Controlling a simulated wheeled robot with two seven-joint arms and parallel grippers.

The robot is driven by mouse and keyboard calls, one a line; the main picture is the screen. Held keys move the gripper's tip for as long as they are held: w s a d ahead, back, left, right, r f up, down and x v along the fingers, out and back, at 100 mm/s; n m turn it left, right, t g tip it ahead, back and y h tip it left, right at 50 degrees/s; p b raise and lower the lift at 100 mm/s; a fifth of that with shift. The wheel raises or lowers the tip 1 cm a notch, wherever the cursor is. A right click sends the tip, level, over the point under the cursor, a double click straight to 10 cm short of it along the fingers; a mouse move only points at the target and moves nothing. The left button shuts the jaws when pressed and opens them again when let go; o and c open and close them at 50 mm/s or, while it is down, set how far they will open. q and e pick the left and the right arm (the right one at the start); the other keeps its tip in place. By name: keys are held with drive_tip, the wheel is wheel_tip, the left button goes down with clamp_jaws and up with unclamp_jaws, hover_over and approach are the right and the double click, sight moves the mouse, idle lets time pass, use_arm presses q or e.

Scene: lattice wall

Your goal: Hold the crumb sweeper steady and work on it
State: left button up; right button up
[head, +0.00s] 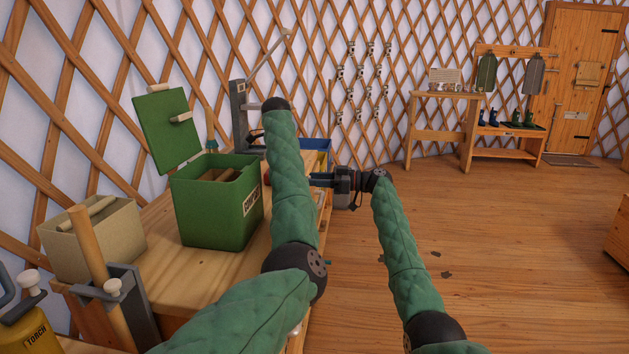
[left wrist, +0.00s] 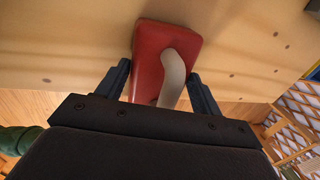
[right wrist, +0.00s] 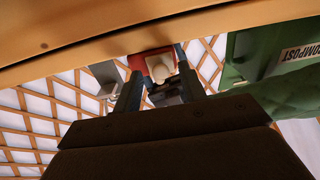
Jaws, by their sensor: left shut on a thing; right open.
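The crumb sweeper (left wrist: 148,60), a red block with a curved cream handle (left wrist: 173,75), shows in the left wrist view against the wooden worktop. My left gripper (left wrist: 160,78) is shut on it, one finger on each side. In the right wrist view, the sweeper's red body (right wrist: 158,62) and the cream handle's end show beyond the fingers. My right gripper (right wrist: 160,82) is open and empty, pointing toward the sweeper. In the head view, my right gripper (head: 320,180) is at the bench's right edge. My left gripper and most of the sweeper are hidden there behind my left arm.
The bench (head: 185,275) carries a green compost bin (head: 215,215) with its lid up, a beige box (head: 92,240), a grey stand (head: 240,115) and a blue bin (head: 318,146). The floor to the right is mostly clear.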

drive_tip(key=shift+a, duration=0.45)
clamp_jaws()
use_arm(q)
drive_tip(key=shift+o, duration=0.2)
use_arm(e)
drive_tip(key=shift+w+d, duration=0.1)
drive_tip(key=shift+w, duration=1.65)
use_arm(q)
drive_tip(key=shift+c, duration=0.2)
use_arm(e)
unclamp_jaws()
drive_tip(key=shift+d, duration=0.1)
drive_tip(key=d, duration=1.1)
drive_tip(key=shift+s+d, duration=0.35)
drive_tip(key=shift+d, duration=0.05)
